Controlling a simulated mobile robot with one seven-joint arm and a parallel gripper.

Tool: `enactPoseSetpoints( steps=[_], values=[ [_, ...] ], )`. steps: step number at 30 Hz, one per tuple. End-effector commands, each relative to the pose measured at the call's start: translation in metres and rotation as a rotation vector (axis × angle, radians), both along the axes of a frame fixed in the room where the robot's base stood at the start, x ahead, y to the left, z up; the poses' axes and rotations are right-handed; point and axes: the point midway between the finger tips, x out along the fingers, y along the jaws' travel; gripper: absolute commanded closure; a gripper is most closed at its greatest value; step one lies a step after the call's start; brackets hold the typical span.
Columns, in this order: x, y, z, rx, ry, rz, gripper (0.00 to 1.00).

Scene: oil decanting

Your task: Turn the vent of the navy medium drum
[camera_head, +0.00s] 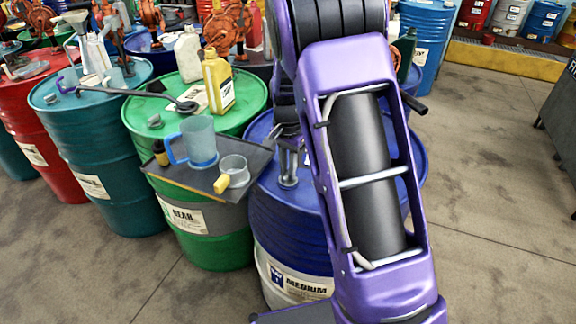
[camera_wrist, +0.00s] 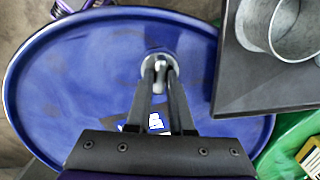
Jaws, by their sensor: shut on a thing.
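The navy medium drum (camera_head: 283,236) stands upright in the middle of the head view, with a "MEDIUM" label on its white lower part. My arm hides much of its top there. In the wrist view the blue drum top (camera_wrist: 75,85) fills most of the picture.
A dark tray (camera_wrist: 228,92) juts over the drum's edge; in the head view it carries a blue jug (camera_head: 200,141) and a cup with a yellow handle (camera_head: 233,169). A green drum (camera_head: 205,238) stands close on the left. Open floor (camera_head: 500,200) lies to the right.

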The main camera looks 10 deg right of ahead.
Motion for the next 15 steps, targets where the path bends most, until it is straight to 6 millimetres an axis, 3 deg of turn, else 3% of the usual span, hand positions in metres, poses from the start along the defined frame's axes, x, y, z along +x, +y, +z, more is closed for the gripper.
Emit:
enactPoseSetpoints(
  steps=[15],
  values=[
    [0.0011,0.0002,0.0011,0.000,-0.004,-0.124,1.00]
  ],
)
